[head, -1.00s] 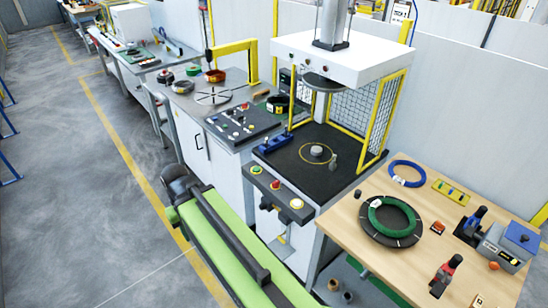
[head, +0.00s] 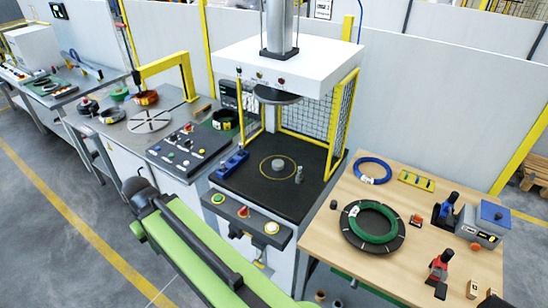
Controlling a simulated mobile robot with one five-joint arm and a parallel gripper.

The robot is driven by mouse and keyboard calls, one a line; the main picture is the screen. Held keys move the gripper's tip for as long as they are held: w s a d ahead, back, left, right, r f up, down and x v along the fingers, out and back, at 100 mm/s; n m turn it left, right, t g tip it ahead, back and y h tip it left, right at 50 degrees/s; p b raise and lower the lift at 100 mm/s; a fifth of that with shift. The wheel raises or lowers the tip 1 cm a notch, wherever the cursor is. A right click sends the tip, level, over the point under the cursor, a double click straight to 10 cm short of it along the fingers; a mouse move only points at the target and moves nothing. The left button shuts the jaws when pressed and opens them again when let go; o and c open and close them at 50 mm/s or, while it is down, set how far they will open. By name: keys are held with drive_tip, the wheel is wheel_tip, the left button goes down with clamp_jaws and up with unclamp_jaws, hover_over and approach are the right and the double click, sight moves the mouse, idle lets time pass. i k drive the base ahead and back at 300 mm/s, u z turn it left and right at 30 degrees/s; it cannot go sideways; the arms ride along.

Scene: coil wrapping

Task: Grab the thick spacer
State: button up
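I cannot tell for sure which thing is the thick spacer. Candidates are a short grey cylinder (head: 278,166) inside the yellow ring on the press bed, a small grey upright piece (head: 299,174) to its right, and a small dark cylinder (head: 333,205) at the left edge of the wooden table. My green and black arm (head: 185,235) rises from the bottom and ends in a dark joint left of the press. No gripper fingers show, and nothing is seen held.
The press (head: 283,54) has a white head and yellow mesh guards. A button panel (head: 245,220) juts from its front. The wooden table (head: 330,240) bears a green coil (head: 370,222), a blue coil (head: 373,170) and tools. Grey floor (head: 40,240) is clear at left.

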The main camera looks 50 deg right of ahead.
sight(277, 164)
drive_tip(key=z, duration=0.1)
drive_tip(key=i, duration=1.15)
drive_tip(key=u, duration=0.3)
